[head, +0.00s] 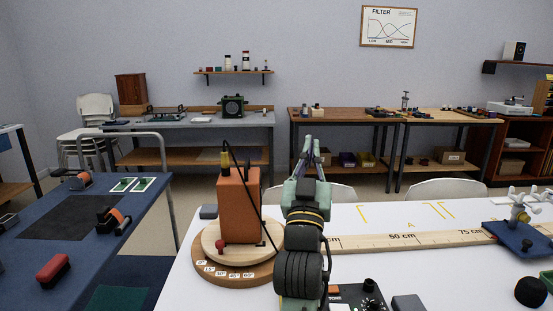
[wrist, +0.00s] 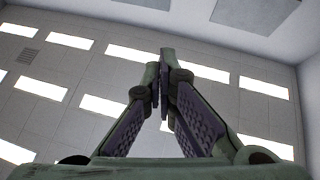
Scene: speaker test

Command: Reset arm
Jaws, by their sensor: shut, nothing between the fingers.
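My gripper (head: 311,145) is in the middle of the head view, with its fingers pointing up above the white table. It is shut and empty. In the wrist view the fingertips (wrist: 161,62) meet at the top, with only the ceiling and its light panels behind them. My green and black arm stands upright in the head view and hides part of the table and the wooden ruler. An orange-brown speaker box (head: 238,207) on a round wooden turntable (head: 208,262) with angle labels stands just left of my arm, apart from the gripper.
The wooden ruler (head: 400,240) runs right across the white table (head: 380,270). A blue stand (head: 525,236) is at the right edge. A black control box (head: 360,295) is at the front. A blue bench (head: 125,190) with tools is at left. The air around the gripper is clear.

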